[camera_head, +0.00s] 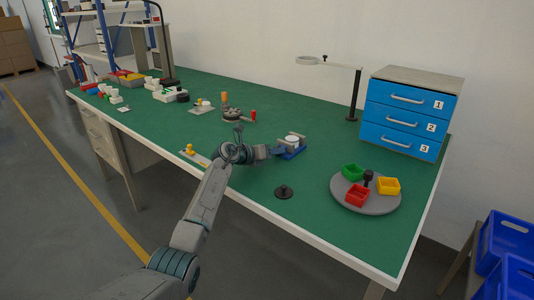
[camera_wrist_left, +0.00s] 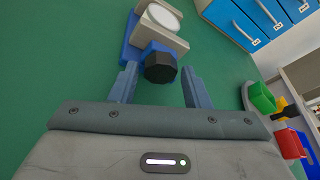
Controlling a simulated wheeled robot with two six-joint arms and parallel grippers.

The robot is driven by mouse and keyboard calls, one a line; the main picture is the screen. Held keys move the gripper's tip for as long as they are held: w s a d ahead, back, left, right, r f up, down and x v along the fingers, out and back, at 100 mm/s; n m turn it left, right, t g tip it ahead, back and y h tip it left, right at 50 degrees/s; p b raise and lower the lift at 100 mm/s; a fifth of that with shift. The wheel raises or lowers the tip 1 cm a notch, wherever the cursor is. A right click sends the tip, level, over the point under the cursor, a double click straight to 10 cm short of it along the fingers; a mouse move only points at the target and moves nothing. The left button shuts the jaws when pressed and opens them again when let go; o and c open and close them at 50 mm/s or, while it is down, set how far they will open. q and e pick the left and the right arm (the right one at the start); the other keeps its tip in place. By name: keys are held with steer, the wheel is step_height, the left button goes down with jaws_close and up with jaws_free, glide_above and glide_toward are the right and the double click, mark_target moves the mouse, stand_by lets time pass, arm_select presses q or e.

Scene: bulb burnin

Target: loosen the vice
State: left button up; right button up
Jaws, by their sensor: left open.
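The vice has a blue base and grey jaws, and stands on the green bench in the head view (camera_head: 292,151); it also shows at the top of the left wrist view (camera_wrist_left: 128,50). A round white piece (camera_wrist_left: 163,16) sits between its jaws. A black faceted knob (camera_wrist_left: 160,68) is on the vice's near end. My left gripper (camera_head: 277,151) is open beside the vice. In the left wrist view, its two fingers (camera_wrist_left: 157,80) stand on either side of the knob, with gaps visible. My right gripper is not in view.
A grey turntable (camera_head: 375,208) with green, red and yellow bins stands to the right. A blue three-drawer cabinet (camera_head: 405,118) and a lamp stand (camera_head: 354,95) are behind. Bench space around the vice is mostly clear.

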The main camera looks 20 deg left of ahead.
arm_select(q)
steer(key=v, duration=0.9)
steer(key=shift+s+a, duration=0.1)
steer(key=shift+a, duration=0.05)
steer(key=shift+s+a+r, duration=0.15)
steer(key=shift+s+a, duration=0.15)
steer(key=shift+s, duration=0.25)
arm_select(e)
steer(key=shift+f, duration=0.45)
